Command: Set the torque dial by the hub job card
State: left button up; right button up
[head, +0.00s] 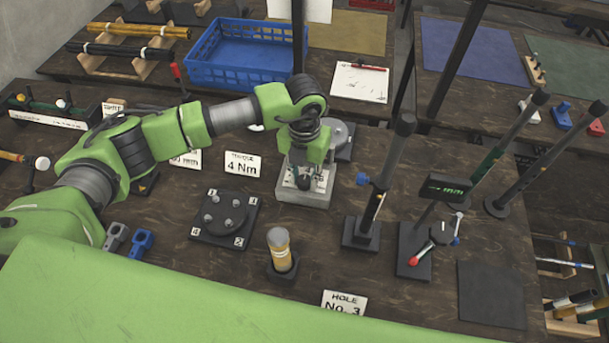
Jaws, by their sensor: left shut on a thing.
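My left gripper (303,176) points down over a light grey metal box, which looks like the torque dial (290,195), near the middle of the bench. It is shut on the knob on top of this box; the knob is mostly hidden by the fingers, and its setting cannot be read. A white card reading "4 Nm" (242,164) stands left of the box. The hub (225,213), a dark round part on a black plate with numbered corners, sits in front of that card. My right gripper is not in view.
A "HOLE No. 3" card (343,303) stands at the front edge, near a yellow-and-grey cylinder (280,250) in a dark holder. Upright dark tools (390,165) stand right of the dial. A blue crate (240,55) is behind. A dark mat (491,294) lies empty at front right.

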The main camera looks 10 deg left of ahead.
aim_at(304, 179)
pick_arm(q)
jog(key=o, duration=1.1)
jog(key=shift+r, duration=0.15)
notch_tip(304, 179, up, 12)
jog(key=shift+f, duration=0.1)
